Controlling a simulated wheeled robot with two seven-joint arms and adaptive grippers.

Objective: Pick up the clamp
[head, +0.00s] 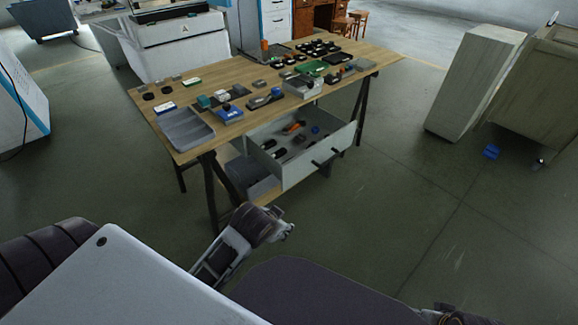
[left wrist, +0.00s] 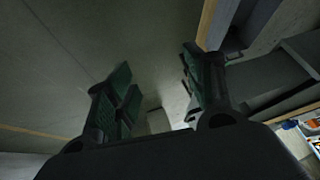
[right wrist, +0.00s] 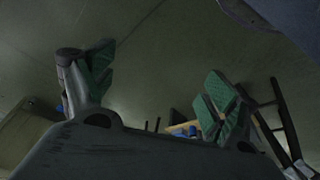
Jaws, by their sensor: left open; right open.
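I cannot pick out the clamp with certainty; the items are small in the head view. Several tools lie on the wooden table (head: 215,82), including a blue piece (head: 229,114) and a dark grey tool (head: 264,98). An open drawer (head: 318,157) under the tabletop holds orange, black and blue items. My left gripper (head: 286,229) is in front of the table, below the drawer and apart from it. In the left wrist view it is open and empty (left wrist: 162,88). My right gripper (right wrist: 160,78) is open and empty over the floor, well away from the table.
A grey tray (head: 186,130) sits at the table's near left corner. Dark trestle legs (head: 222,190) stand below it. A pale cabinet (head: 475,80) stands at the right, with a small blue object (head: 491,152) on the floor near it. The floor between is clear.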

